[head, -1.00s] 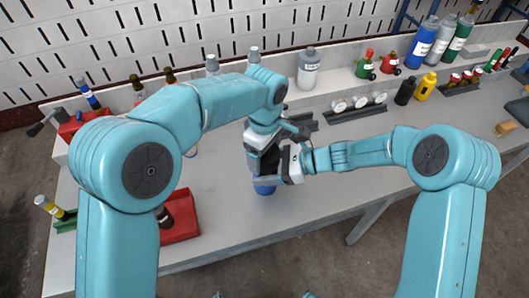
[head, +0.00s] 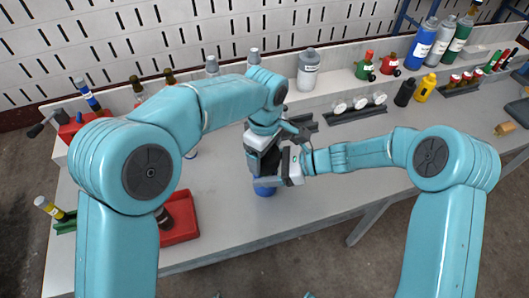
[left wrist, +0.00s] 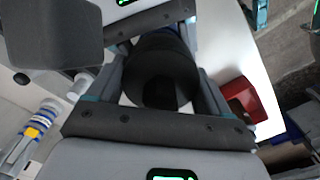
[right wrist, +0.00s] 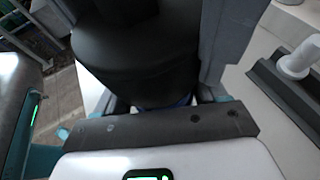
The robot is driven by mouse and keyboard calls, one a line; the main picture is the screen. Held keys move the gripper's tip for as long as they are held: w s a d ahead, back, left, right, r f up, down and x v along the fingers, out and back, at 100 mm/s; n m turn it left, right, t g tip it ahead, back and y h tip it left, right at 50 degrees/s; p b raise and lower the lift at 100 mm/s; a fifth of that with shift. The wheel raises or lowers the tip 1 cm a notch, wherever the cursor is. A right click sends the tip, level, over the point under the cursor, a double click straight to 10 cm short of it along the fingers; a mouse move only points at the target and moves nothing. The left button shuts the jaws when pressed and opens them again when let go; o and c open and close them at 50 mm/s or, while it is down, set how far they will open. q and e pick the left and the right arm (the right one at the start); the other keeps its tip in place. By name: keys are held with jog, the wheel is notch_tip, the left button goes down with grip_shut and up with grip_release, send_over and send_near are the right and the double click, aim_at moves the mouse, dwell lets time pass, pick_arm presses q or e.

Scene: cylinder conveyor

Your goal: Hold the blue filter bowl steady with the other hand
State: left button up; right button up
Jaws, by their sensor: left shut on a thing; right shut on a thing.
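The blue filter bowl (head: 265,190) stands upright at the front middle of the bench, mostly hidden by my grippers. A slip of its blue shows in the left wrist view (left wrist: 184,30) and the right wrist view (right wrist: 184,101). My left gripper (head: 262,157) is above the bowl, its fingers on both sides of a round black part (left wrist: 160,75). My right gripper (head: 270,173) reaches in from the right, lower down, shut on the bowl. The black part fills much of the right wrist view (right wrist: 140,55) above the blue. The contact itself is mostly hidden.
A red tray (head: 181,222) with a dark bottle lies to the left. Several gauges in a dark rack (head: 355,108) stand behind to the right. A grey bottle (head: 308,70) and other bottles line the back shelf. The bench front right of the bowl is clear.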

pick_arm(q)
jog(key=shift+f, duration=0.3)
dwell(0.6)
jog(key=shift+r, duration=0.3)
jog(key=shift+f, duration=0.4)
dwell(1.4)
jog(key=shift+d, duration=0.1)
jog(key=shift+r, duration=0.4)
dwell(0.5)
jog(key=shift+f, duration=0.45)
dwell(1.0)
